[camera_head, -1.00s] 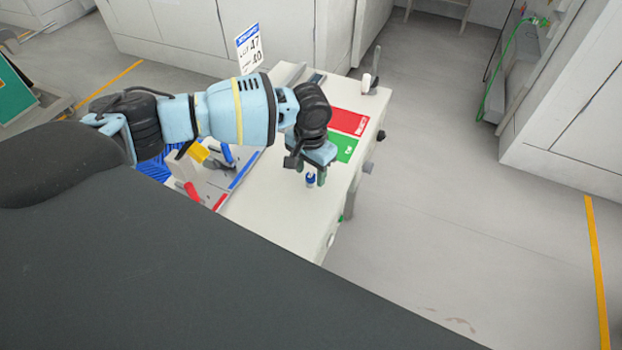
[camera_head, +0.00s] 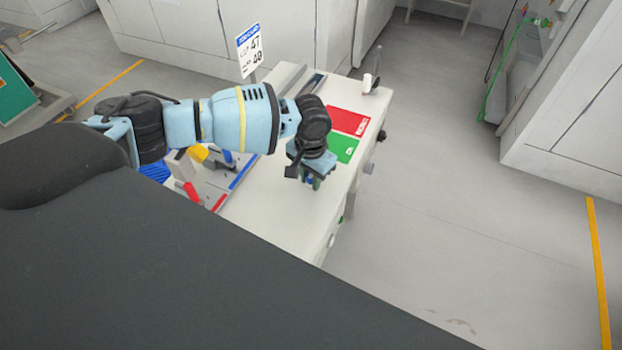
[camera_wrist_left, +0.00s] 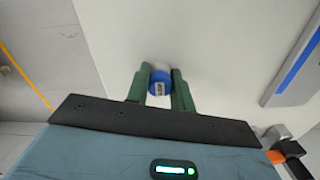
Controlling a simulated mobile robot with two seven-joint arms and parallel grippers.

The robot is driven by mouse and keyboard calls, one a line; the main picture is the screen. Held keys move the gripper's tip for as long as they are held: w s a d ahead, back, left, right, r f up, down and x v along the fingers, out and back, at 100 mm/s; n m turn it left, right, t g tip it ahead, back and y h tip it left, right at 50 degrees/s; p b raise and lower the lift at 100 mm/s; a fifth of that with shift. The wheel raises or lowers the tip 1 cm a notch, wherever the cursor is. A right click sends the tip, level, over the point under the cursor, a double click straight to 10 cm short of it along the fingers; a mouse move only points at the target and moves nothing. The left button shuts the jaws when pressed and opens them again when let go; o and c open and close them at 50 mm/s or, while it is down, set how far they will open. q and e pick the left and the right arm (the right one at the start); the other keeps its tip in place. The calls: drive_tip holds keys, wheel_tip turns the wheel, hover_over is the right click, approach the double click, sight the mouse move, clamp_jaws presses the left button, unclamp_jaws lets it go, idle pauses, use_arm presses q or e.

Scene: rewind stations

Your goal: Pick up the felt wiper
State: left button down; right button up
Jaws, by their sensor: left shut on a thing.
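My left gripper (camera_wrist_left: 160,88) is shut on a small blue-topped thing (camera_wrist_left: 159,72) with a white label mark, taken to be the felt wiper. In the left wrist view it sits between the two green fingers, over the white bench top. In the head view my left gripper (camera_head: 310,180) points down at the bench near its right edge, and the fingers mostly hide the held thing. My right gripper is not in view.
The white bench (camera_head: 285,205) carries a red card (camera_head: 348,121) and a green card (camera_head: 343,148) just beyond the gripper. A tray with coloured-handled tools (camera_head: 205,185) lies to the left. A small white cylinder (camera_head: 368,83) stands at the far corner. Open floor lies right.

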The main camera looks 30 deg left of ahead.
use_arm(q)
drive_tip(key=shift+r, duration=0.15)
